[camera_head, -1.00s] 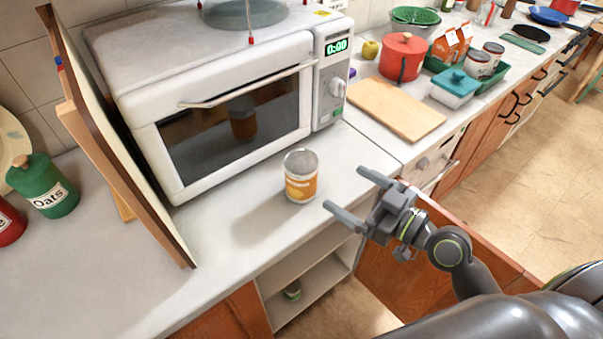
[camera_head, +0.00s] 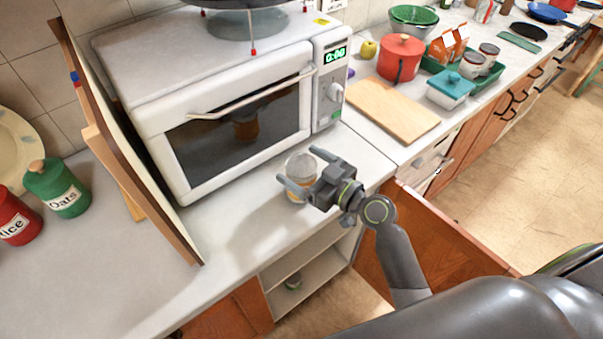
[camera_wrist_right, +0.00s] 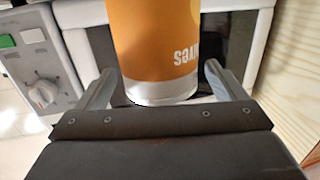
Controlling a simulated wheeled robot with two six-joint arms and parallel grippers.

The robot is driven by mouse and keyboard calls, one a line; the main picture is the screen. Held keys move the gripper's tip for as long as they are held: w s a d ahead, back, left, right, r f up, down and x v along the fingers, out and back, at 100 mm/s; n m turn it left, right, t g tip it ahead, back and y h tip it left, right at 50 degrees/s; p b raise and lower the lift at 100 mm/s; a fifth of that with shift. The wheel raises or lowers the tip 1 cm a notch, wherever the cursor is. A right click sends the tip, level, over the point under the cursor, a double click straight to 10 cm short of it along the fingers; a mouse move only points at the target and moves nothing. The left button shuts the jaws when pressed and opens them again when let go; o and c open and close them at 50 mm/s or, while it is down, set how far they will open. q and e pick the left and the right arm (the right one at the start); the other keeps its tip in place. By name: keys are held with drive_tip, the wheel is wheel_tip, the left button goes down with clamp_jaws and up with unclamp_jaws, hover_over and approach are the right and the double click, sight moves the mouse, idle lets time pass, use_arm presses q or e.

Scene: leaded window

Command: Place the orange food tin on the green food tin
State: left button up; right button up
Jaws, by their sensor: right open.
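The orange food tin (camera_head: 301,162) stands upright on the counter in front of the microwave. My right gripper (camera_head: 299,170) is open, with its fingers on either side of the tin. In the right wrist view the tin (camera_wrist_right: 155,45) is between the two spread fingers (camera_wrist_right: 160,80), its label text upside down; I cannot tell whether either finger touches it. My left gripper is not in view.
The microwave (camera_head: 230,115) stands behind the orange tin. A leaning board (camera_head: 120,150) stands at left. A wooden chopping board (camera_head: 393,110) lies to the right. The cabinet door (camera_head: 440,235) hangs open below the counter. The counter front left is clear.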

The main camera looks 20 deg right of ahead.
drive_tip(key=shift+x, duration=1.35)
drive_tip(key=c, duration=1.2)
drive_tip(key=shift+c, duration=1)
drive_tip(key=shift+r, duration=0.15)
